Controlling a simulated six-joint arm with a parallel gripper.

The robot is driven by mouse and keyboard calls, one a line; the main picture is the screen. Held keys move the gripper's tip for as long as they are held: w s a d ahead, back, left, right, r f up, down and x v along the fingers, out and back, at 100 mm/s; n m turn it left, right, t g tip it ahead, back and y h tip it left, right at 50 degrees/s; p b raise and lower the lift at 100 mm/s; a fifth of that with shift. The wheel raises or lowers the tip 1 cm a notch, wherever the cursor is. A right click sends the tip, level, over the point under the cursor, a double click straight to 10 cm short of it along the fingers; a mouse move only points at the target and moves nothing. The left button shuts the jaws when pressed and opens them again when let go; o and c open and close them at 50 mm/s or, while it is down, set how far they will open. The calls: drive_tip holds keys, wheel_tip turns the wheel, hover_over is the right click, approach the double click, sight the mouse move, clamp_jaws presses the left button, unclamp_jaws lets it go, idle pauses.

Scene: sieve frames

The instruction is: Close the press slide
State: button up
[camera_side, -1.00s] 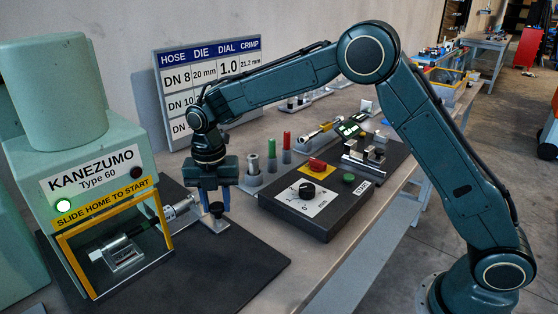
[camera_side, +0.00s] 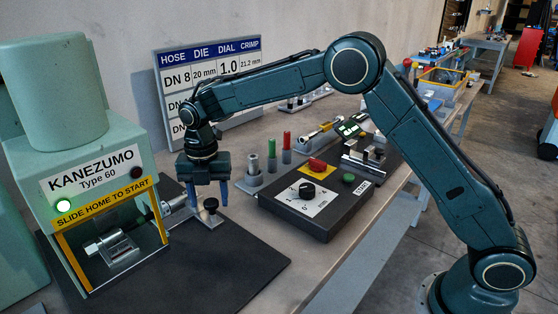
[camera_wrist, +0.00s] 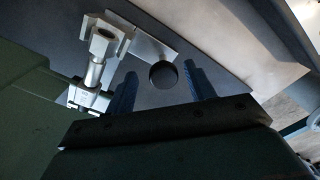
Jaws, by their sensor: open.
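The green press (camera_side: 75,180) stands at the left with a lit green lamp. Its yellow-framed front (camera_side: 71,266) surrounds an opening with a silver block (camera_side: 110,248) inside. A black round knob (camera_side: 211,205) stands on a small silver plate beside the press's right side. My gripper (camera_side: 209,199) is open and empty, pointing down just above or behind the knob. In the wrist view, the knob (camera_wrist: 163,75) shows between the two blue fingertips (camera_wrist: 157,85), apart from both. A silver fitting (camera_wrist: 102,42) lies to its left. Whether the slide is fully home cannot be told.
A control box (camera_side: 318,205) with a dial and coloured buttons stands right of my gripper. Red and green upright pieces (camera_side: 287,145) and a sign board (camera_side: 175,90) stand behind. The dark mat (camera_side: 225,265) in front is clear.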

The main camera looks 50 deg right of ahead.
drive_tip(key=shift+r, duration=0.15)
wheel_tip(320, 180, up, 14)
drive_tip(key=shift+f, duration=0.2)
idle(0.5)
drive_tip(key=s+d+r+m+t, duration=0.1)
drive_tip(key=s+d+r+m, duration=0.35)
drive_tip(key=s+m, duration=0.3)
drive_tip(key=s+d+r+m+t, duration=0.2)
drive_tip(key=s+d+r+m, duration=0.3)
drive_tip(key=s, duration=0.4)
drive_tip(key=s+d+f+m+t, duration=0.1)
drive_tip(key=s+d+f+m, duration=0.1)
drive_tip(key=s+f+m, duration=0.2)
drive_tip(key=s+d+f+m+t, duration=0.1)
drive_tip(key=s+d+f+m, duration=0.2)
drive_tip(key=s+m, duration=0.7)
drive_tip(key=s+f, duration=0.1)
drive_tip(key=s, duration=0.4)
drive_tip(key=shift+s+f+t, duration=0.15)
drive_tip(key=shift+f+t, duration=0.15)
